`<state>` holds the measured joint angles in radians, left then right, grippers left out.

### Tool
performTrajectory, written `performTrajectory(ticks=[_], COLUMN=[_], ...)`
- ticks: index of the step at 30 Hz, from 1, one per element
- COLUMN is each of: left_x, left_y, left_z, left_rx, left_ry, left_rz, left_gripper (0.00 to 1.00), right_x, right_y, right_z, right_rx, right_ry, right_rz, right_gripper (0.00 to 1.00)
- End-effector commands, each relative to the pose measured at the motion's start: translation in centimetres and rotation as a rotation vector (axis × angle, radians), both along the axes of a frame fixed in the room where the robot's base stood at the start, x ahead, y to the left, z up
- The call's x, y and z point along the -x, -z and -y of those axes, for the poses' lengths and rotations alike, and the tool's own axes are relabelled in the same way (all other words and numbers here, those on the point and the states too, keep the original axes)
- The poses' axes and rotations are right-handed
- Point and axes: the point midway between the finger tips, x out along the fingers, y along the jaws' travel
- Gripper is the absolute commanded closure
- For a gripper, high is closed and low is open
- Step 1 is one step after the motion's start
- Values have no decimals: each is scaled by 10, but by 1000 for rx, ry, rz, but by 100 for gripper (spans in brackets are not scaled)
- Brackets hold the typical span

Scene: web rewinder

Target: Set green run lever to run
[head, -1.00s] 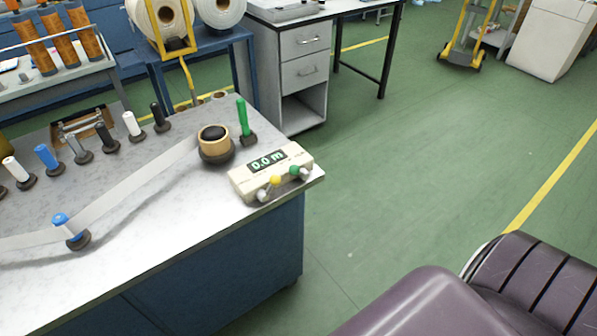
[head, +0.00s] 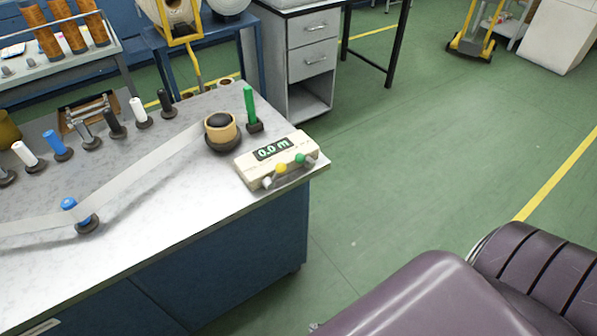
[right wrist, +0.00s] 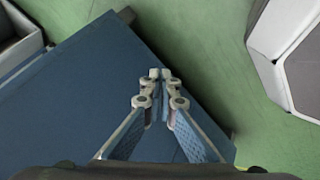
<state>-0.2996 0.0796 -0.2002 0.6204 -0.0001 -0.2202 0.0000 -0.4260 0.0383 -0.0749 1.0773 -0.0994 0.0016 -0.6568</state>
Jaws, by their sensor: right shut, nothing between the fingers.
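The green lever (head: 250,108) stands nearly upright on a dark base, at the right end of the grey bench top (head: 180,225), behind the counter box. The cream counter box (head: 262,170) reads 0.0 m and has a yellow and a green knob on its front. My right gripper (right wrist: 160,74) is shut and empty in the right wrist view, over the blue side of the bench (right wrist: 75,85). It is apart from the lever, which that view does not show. My left gripper is not in view.
A tan roll with a dark core (head: 221,130) stands left of the lever, with a white web (head: 150,165) running from it to a blue-topped roller (head: 72,207). Several pegs line the bench's back left. Green floor (head: 400,170) right of the bench is clear.

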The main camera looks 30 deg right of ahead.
Motion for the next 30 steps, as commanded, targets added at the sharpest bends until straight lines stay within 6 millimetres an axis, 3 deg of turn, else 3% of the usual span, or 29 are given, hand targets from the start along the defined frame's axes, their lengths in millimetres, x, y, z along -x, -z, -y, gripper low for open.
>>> performTrajectory(ticks=[3,5,9,15,18,21,24,30], left_x=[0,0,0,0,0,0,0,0], left_y=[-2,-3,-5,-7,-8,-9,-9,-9], left_z=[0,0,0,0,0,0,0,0], left_rx=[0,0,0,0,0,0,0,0], left_ry=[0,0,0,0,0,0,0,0], left_rz=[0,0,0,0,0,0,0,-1], left_gripper=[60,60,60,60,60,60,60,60], right_x=[-50,-72,-112,-142,-146,-147,-147,-147], right_y=[-62,-95,-180,-301,-346,-377,-394,-400], right_z=[7,12,28,49,56,59,61,61], right_rx=[152,246,506,911,1078,1195,1261,1287], right_ry=[-144,-211,-342,-463,-495,-512,-520,-524], right_rz=[195,290,491,706,766,802,820,824], right_gripper=[100,100,100,100,100,100,100,100])
